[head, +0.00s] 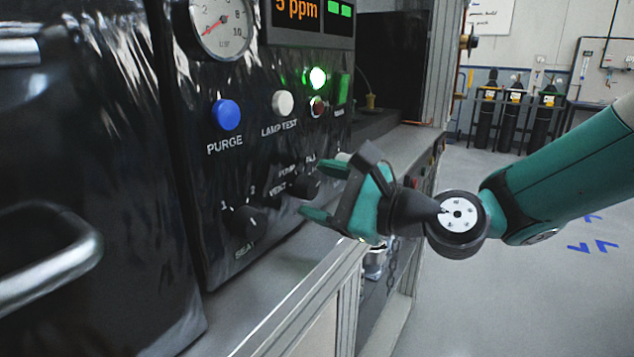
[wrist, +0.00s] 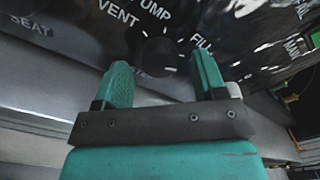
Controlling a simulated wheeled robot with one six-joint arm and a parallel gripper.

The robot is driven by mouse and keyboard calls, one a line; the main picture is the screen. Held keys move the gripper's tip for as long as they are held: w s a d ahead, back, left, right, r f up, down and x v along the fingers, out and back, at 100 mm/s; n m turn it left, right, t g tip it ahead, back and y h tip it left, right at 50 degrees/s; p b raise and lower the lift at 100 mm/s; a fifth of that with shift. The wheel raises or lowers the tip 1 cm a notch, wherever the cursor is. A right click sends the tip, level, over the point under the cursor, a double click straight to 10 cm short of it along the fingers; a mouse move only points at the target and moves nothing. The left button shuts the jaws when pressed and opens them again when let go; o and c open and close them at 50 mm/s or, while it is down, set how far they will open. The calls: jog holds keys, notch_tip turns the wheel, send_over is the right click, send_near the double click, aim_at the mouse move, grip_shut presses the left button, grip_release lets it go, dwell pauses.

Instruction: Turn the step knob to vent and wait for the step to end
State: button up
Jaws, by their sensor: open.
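The step knob (head: 304,187) is a black round knob on the dark panel, with VENT and PUMP labels at its left and upper left. In the wrist view the dark step knob (wrist: 159,52) lies beyond and between the fingertips, with VENT, PUMP and FILL around it. I cannot tell which label its pointer faces. My gripper (head: 326,190) is open in front of it, its green fingers either side. The fingers (wrist: 162,72) seem apart from the knob. A green lamp (head: 317,78) is lit above; the display (head: 300,10) partly shows 5 ppm and green bars.
A SEAT knob (head: 248,222) is at lower left. A blue PURGE button (head: 226,114) and a white LAMP TEST button (head: 283,102) sit above. A dark red lamp (head: 317,106) is below the green one. A ledge (head: 285,285) runs under the panel; a handle (head: 50,265) projects at left.

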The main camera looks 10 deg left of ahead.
jog(key=shift+w+a, duration=0.2)
jog(key=shift+a, duration=0.35)
jog(key=c, duration=0.9)
